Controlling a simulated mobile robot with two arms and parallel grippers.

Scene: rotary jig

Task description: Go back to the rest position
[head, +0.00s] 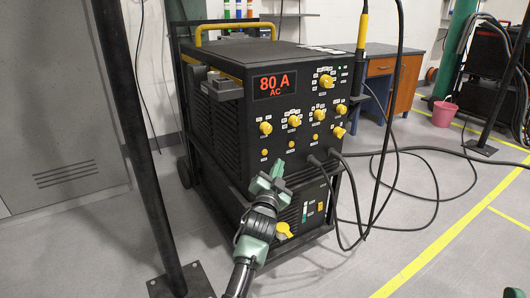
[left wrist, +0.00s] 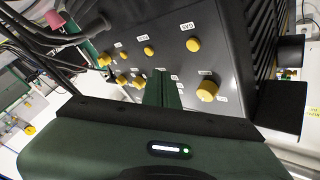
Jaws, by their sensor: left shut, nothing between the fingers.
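My left gripper (head: 274,174) is shut and empty in front of the lower front panel of a black welding machine (head: 215,115). The machine's display reads 80 A AC. Several yellow knobs (head: 294,121) sit on its panel above the gripper. In the left wrist view the shut fingers (left wrist: 162,88) point at the panel, with a larger yellow knob (left wrist: 207,91) to their right. I cannot tell whether the fingertips touch the panel. My right gripper is not in view.
Black cables (head: 405,150) run from the machine's front across the floor to the right. A torch with a yellow handle (head: 363,30) hangs at the machine's right side. A dark post (head: 135,140) stands at the left. A pink bucket (head: 444,113) and desk (head: 380,80) stand behind.

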